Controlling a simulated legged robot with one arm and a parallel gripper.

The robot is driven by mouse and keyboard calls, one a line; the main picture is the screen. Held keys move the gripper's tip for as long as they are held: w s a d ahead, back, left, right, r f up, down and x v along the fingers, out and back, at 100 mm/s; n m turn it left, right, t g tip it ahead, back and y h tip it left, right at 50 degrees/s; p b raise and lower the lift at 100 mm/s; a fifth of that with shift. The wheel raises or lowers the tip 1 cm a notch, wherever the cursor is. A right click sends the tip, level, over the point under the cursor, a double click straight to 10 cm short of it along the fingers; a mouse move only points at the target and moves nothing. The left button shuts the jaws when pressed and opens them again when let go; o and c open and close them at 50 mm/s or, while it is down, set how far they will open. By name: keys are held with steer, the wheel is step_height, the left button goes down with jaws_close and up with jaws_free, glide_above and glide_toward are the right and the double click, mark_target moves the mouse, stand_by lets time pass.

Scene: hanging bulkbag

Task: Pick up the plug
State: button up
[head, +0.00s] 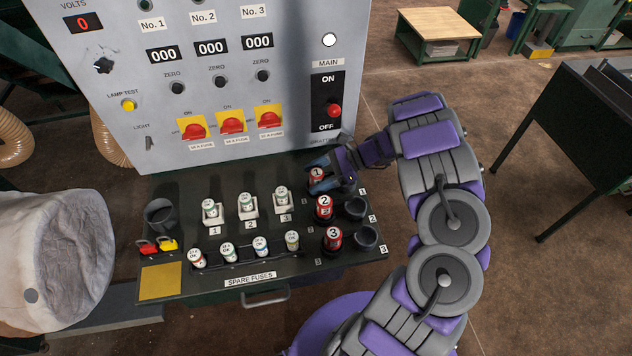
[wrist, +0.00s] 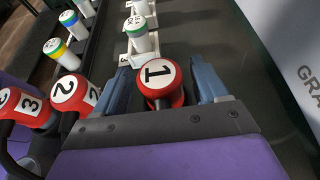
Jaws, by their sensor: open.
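Three red plugs with white numbered tops stand in a column at the right of the dark shelf (head: 220,275). Plug 1 (head: 316,173) is the farthest back, then plug 2 (head: 324,203), then plug 3 (head: 333,236) in front. My gripper (head: 319,176) is open with its blue fingers on either side of plug 1. The wrist view shows plug 1 (wrist: 158,76) between the two fingers, with a visible gap on the right. It is hard to tell whether the left finger touches it. Plug 2 (wrist: 76,92) and plug 3 (wrist: 22,105) stand to the left there.
Black empty holders (head: 366,237) stand right of the plugs. White fuses (head: 248,202) sit in holders left of them, with several spare fuses (head: 260,245) in front. The grey control panel (head: 220,90) rises behind. A dark cup (head: 159,213) and padlocks (head: 167,245) are at left.

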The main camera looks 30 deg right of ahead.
steer(key=shift+w+a+f, duration=0.1)
steer(key=shift+a+f, duration=0.05)
steer(key=shift+a, duration=0.1)
steer(key=shift+d, duration=0.8)
steer(key=shift+c, duration=1.4)
steer(key=shift+a, duration=0.65)
steer(key=c, duration=0.6)
steer(key=shift+d, duration=0.15)
steer(key=shift+c, duration=1.3)
steer(key=shift+d, duration=0.15)
